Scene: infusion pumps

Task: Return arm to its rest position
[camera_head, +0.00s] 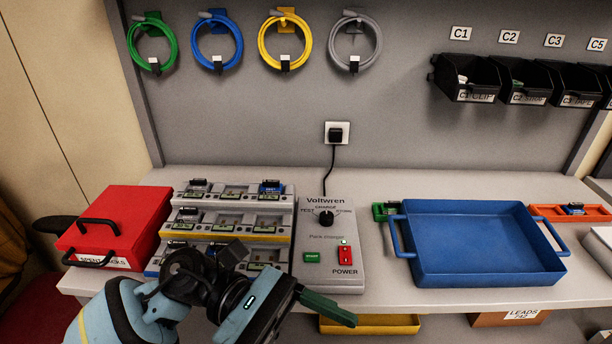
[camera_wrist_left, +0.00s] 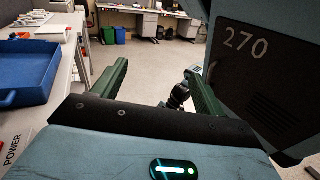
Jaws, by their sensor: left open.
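My left arm (camera_head: 150,310) comes in from the lower left of the head view, bent in front of the bench. Its left gripper (camera_head: 335,311) is over the bench's front edge, below the grey Voltwren charger (camera_head: 313,270). In the left wrist view the gripper (camera_wrist_left: 156,70) shows two dark green fingers spread apart with nothing between them. The gripper points away from the bench toward open floor. My right gripper is in neither view.
A red box (camera_head: 120,215), a stepped rack (camera_head: 285,200) and a blue tray (camera_head: 485,275) stand on the bench. The blue tray is at the left of the wrist view (camera_wrist_left: 45,80). A yellow bin (camera_head: 370,325) sits below. Bare floor (camera_wrist_left: 160,60) lies beyond the fingers.

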